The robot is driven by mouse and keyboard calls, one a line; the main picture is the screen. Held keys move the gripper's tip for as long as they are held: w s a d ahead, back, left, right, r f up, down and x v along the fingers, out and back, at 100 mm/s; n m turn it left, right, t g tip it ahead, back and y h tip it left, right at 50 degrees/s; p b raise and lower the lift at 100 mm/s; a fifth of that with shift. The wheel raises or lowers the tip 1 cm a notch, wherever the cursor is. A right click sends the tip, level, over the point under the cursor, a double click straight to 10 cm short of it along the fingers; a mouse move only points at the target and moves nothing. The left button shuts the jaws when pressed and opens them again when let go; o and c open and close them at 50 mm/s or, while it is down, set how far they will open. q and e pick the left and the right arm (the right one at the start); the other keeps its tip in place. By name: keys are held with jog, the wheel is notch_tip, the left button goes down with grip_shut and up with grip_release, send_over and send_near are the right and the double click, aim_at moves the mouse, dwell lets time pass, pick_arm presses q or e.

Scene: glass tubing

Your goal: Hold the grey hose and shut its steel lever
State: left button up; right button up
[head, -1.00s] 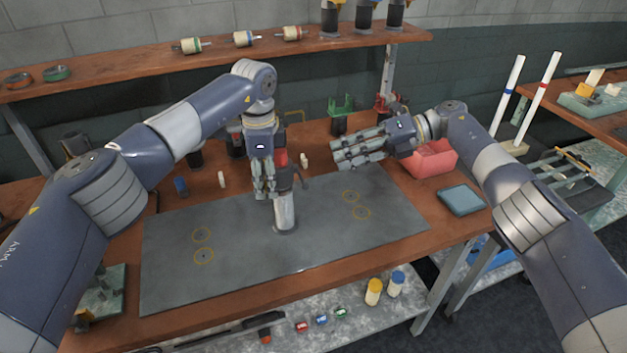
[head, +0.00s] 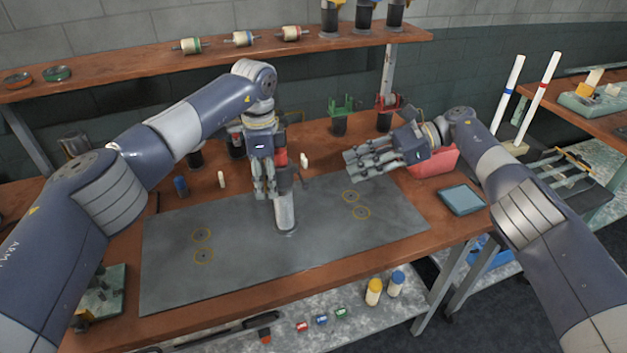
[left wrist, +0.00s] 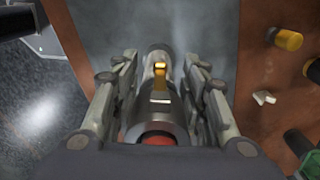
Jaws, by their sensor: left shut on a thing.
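The grey hose (head: 286,213) stands nearly upright on the grey mat in the head view, with a darker upper part. My left gripper (head: 268,190) is shut on its upper part from the left and partly hides it. In the left wrist view the hose (left wrist: 158,113) lies between the two fingers (left wrist: 160,80), with a brass-coloured piece on it and a red part near the palm. A short dark bar (head: 305,181) juts right from the hose top; I cannot tell whether it is the steel lever. My right gripper (head: 352,166) is apart from the hose, to its right; its finger gap is unclear.
The mat (head: 180,285) has yellow rings at left and right and is otherwise clear. A red bin (head: 436,160) stands behind my right gripper, a blue-grey pad (head: 461,200) to its right. Small cylinders stand behind the mat. A shelf (head: 130,72) runs along the back.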

jog(key=x, duration=1.1)
jog(key=shift+a, duration=0.2)
grip_shut()
